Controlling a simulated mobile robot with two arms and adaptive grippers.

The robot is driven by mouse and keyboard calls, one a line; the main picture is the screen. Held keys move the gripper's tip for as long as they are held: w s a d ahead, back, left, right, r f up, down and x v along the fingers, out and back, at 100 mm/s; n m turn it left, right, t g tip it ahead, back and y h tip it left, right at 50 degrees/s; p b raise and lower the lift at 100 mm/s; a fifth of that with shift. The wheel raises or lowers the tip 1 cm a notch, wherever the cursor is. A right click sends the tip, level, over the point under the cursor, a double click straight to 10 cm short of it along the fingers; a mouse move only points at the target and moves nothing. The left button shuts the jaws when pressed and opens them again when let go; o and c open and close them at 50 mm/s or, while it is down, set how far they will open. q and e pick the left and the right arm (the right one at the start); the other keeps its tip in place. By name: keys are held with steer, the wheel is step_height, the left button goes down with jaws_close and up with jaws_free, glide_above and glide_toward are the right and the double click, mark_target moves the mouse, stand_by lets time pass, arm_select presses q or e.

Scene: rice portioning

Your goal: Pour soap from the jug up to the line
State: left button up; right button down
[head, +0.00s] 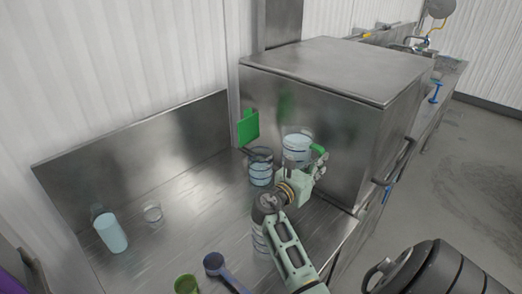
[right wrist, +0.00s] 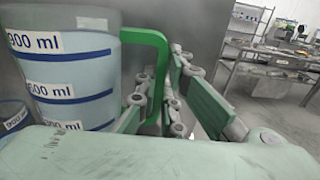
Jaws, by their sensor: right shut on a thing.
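The jug (head: 297,143) is clear with dark blue level bands, pale blue soap inside and a green handle (head: 319,150). It is upright in front of the steel box, and fills the left of the right wrist view (right wrist: 72,75), with white volume labels. My right gripper (head: 308,172) is shut on the green handle (right wrist: 158,70). A banded clear container (head: 260,172) with bluish contents stands left of the jug; part of a 900 ml container (right wrist: 14,118) shows at lower left in the wrist view. My left gripper is not in view.
Another banded container (head: 259,238) is partly hidden behind my right arm. The steel box (head: 335,75) bounds the right side.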

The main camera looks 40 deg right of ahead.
mark_target(304, 159)
steer(key=shift+w+r+n, duration=0.1)
steer(key=shift+r+n, duration=0.2)
steer(key=shift+r, duration=0.1)
steer(key=w+n, duration=0.1)
steer(key=n, duration=0.2)
steer(key=shift+w+a+f+p, duration=0.1)
steer(key=shift+w+a+p, duration=0.05)
steer(key=shift+w+p, duration=0.25)
steer(key=shift+w+f+n+b, duration=0.2)
steer(key=shift+w+n+b, duration=0.1)
steer(key=shift+w+n, duration=0.45)
steer(key=shift+a, duration=0.1)
steer(key=shift+w+f+n+b, duration=0.2)
steer(key=shift+n+b, duration=0.1)
steer(key=shift+n, duration=0.05)
steer(key=shift+w+n, duration=0.5)
steer(key=shift+w, duration=0.05)
steer(key=shift+w+f+n+b, duration=0.15)
steer(key=shift+w+n+b, duration=0.15)
steer(key=shift+w+b, duration=0.15)
